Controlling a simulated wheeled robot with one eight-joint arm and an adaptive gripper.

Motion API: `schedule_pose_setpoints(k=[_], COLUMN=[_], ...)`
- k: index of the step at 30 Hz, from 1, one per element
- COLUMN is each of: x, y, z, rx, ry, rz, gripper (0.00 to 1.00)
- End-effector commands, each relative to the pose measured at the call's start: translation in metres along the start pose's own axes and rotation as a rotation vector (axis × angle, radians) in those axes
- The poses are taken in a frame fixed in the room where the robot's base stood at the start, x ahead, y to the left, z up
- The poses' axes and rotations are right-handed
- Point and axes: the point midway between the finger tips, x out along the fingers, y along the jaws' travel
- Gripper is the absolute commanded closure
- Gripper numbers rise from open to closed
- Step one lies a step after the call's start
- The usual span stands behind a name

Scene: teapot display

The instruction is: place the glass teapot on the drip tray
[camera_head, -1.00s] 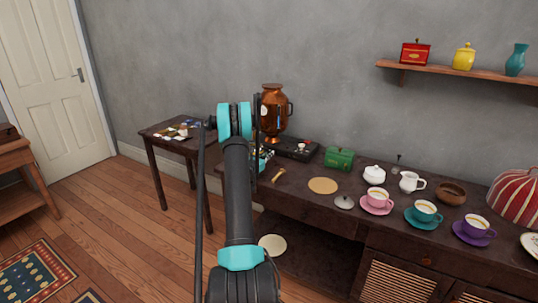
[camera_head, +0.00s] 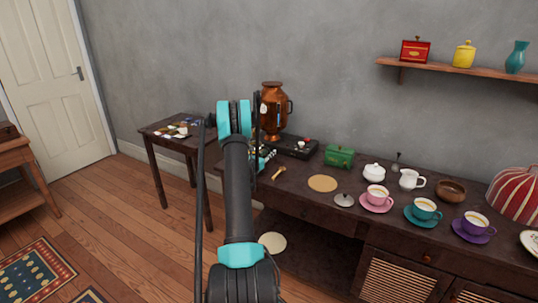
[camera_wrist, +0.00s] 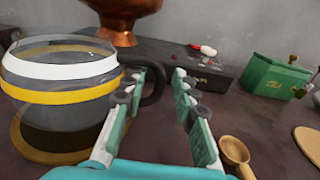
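The glass teapot (camera_wrist: 45,105), clear with white and yellow bands, is at the left in the wrist view. It stands on a round tan mat (camera_wrist: 30,148). Its dark curved handle (camera_wrist: 153,84) shows at the fingertips of my gripper (camera_wrist: 156,82). The fingers are apart, and I see no grip on the handle. In the head view my arm hides the teapot and most of my gripper. A low black box (camera_head: 295,146), apparently the drip tray, lies by the copper urn; it also shows in the wrist view (camera_wrist: 208,72).
The copper urn (camera_head: 273,108) stands behind. A green box (camera_head: 339,156) is right of the black box. A wooden scoop (camera_wrist: 235,152) lies right of my gripper. A round tan mat (camera_head: 322,183) lies bare. Several cups and a lid (camera_head: 343,199) are farther right.

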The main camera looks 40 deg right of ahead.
Motion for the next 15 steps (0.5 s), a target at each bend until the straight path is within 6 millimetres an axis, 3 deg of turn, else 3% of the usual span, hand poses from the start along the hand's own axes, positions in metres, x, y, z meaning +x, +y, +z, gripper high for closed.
schedule_pose_setpoints(k=[15], x=[-0.096], y=[0.001], z=[0.000], rx=[0.000], ry=[0.000], rz=[0.003], gripper=[0.72])
